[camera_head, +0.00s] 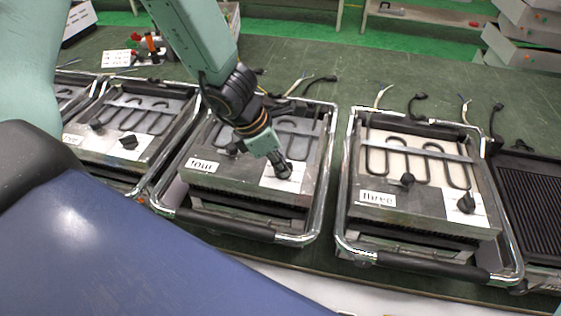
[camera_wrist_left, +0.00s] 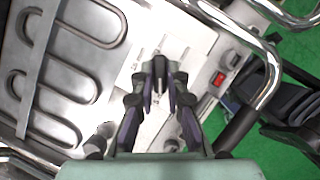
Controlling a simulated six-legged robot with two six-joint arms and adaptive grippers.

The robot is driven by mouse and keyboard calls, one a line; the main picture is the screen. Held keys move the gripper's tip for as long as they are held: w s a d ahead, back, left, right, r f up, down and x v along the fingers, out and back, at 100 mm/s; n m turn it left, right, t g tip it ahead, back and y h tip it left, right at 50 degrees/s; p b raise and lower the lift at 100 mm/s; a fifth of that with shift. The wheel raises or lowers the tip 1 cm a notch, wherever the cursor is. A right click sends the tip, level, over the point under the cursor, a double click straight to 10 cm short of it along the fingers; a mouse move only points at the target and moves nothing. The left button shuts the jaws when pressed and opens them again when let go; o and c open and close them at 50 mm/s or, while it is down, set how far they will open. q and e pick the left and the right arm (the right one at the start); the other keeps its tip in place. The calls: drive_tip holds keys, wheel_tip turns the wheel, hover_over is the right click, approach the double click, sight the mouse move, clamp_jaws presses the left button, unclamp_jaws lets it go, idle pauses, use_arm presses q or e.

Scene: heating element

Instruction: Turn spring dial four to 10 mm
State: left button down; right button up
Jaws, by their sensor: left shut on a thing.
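The unit labelled "four" (camera_head: 202,164) stands in the middle of the head view, a metal heater tray with a chrome frame. My left gripper (camera_head: 283,172) reaches down from above to the white scale plate at its front right. In the left wrist view the two fingers (camera_wrist_left: 161,88) are shut on the black dial (camera_wrist_left: 160,68), which sits between the fingertips over the white plate (camera_wrist_left: 190,45). In the head view the gripper mostly hides this dial, and the scale marks are too small to read. My right gripper is not in view.
The unit labelled "three" (camera_head: 377,198) stands to the right, with two black knobs. Another similar unit (camera_head: 125,135) stands to the left. The left wrist view shows a red switch (camera_wrist_left: 218,79) and chrome tubing (camera_wrist_left: 268,75) close to the gripper. Loose cables (camera_head: 318,80) lie behind the units.

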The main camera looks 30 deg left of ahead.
use_arm(q)
drive_tip(key=shift+r+m+p, duration=0.15)
drive_tip(key=shift+m+p, duration=0.15)
drive_tip(key=shift+p, duration=0.2)
drive_tip(key=m+g+p, duration=0.1)
drive_tip(key=m+p, duration=0.2)
drive_tip(key=p, duration=0.1)
drive_tip(key=m+g+h+p, duration=0.1)
drive_tip(key=m+p, duration=0.1)
drive_tip(key=p, duration=0.2)
drive_tip(key=shift+w+a+m+p, duration=0.1)
drive_tip(key=shift+w+m+p, duration=0.05)
drive_tip(key=shift+m+p, duration=0.25)
drive_tip(key=m+g+p, duration=0.1)
drive_tip(key=m, duration=0.1)
drive_tip(key=shift+w+m, duration=0.15)
drive_tip(key=shift+m, duration=0.15)
drive_tip(key=shift+m+g+p, duration=0.4)
drive_tip(key=shift+m+g, duration=0.3)
drive_tip(key=shift+m, duration=0.7)
drive_tip(key=c, duration=1.4)
unclamp_jaws()
drive_tip(key=shift+o, duration=0.2)
